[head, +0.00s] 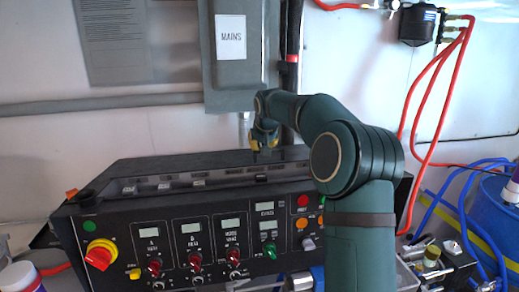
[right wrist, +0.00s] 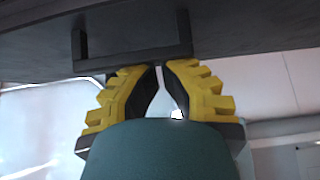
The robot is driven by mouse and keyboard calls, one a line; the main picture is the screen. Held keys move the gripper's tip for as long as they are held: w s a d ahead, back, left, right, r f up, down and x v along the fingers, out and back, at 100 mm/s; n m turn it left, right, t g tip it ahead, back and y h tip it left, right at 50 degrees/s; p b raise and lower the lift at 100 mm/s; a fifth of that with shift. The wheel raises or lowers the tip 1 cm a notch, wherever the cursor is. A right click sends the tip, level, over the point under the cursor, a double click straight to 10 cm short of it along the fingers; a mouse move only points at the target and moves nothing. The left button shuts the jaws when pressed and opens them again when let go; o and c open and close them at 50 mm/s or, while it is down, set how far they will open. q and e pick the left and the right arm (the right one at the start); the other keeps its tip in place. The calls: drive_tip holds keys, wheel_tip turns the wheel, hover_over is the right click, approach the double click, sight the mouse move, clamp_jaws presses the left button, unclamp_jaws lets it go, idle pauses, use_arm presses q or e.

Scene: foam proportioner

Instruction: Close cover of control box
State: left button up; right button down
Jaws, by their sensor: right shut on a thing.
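The black control box (head: 110,235) stands across the lower middle of the head view, its front panel full of knobs and small displays. Its dark cover (head: 150,165) shows along the top rear edge; how far it is open is hard to tell. In the right wrist view, the cover's dark underside or face (right wrist: 250,35) spans the top, with a dark bar handle (right wrist: 135,55) on it. My right gripper (head: 264,145), with yellow-edged fingers, is at the cover. Its fingertips (right wrist: 160,68) are shut on the handle. My left gripper is in neither view.
A grey MAINS box (head: 231,70) hangs on the wall right behind my right gripper. Red hoses (head: 437,110) hang on the right, beside a blue barrel (head: 495,215). A red rotary switch (head: 100,255) sticks out at the panel's left.

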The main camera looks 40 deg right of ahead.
drive_tip(key=s+a+r+b, duration=0.2)
drive_tip(key=s+a+b, duration=0.3)
drive_tip(key=s, duration=0.6)
drive_tip(key=shift+s+a+b, duration=0.35)
drive_tip(key=shift+a, duration=0.4)
drive_tip(key=shift+f, duration=0.1)
drive_tip(key=v, duration=1.2)
drive_tip(key=shift+r, duration=0.25)
drive_tip(key=shift+w, duration=0.1)
